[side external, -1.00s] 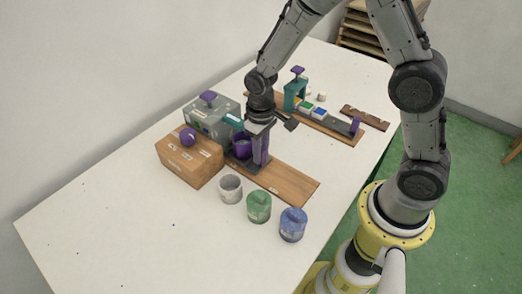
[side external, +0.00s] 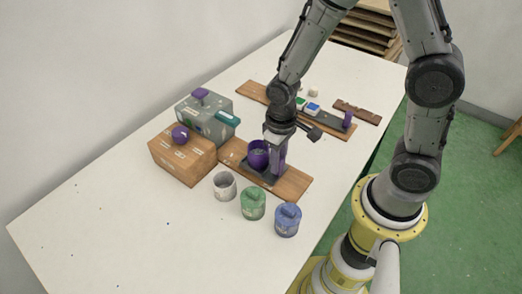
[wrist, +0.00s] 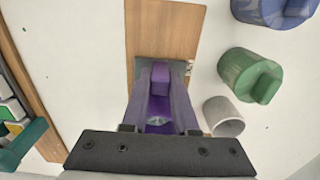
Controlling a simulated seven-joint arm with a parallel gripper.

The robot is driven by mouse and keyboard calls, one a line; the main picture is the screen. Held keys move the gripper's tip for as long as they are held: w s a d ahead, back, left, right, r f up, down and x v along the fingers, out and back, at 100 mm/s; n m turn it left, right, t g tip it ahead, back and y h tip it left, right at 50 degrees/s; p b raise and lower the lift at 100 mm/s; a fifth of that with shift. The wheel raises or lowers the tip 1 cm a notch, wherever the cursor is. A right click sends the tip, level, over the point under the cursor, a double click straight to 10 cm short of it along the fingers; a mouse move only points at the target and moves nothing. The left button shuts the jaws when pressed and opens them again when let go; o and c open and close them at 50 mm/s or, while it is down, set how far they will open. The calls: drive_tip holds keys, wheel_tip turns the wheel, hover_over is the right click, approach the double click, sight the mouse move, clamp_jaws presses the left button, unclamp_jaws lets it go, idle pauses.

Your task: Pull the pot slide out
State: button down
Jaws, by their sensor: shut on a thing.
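The pot slide (side external: 261,178) is a dark grey sled on a wooden board (side external: 293,187), with a purple pot (side external: 258,157) on it. In the side view, it stands clear of the grey box (side external: 205,118) with the teal spout. My gripper (side external: 278,165) points down at the slide's right end, beside the pot. In the wrist view, the fingers (wrist: 161,95) are shut on the slide's purple handle (wrist: 160,74). The pot shows partly between and behind the fingers (wrist: 160,125). My gripper hides part of the handle in the side view.
A wooden box with a purple knob (side external: 180,134) stands left of the board. A white cup (side external: 225,185), a green jar (side external: 253,204) and a blue jar (side external: 287,219) stand along its front side. Bare board lies ahead of the slide. Another board with coloured blocks (side external: 312,107) lies behind.

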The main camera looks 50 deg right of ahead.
drive_tip(key=s, duration=0.6)
drive_tip(key=shift+s, duration=0.35)
drive_tip(key=c, duration=0.7)
unclamp_jaws()
drive_tip(key=shift+r, duration=0.55)
wheel_tip(320, 180, up, 13)
drive_tip(key=shift+f, duration=0.1)
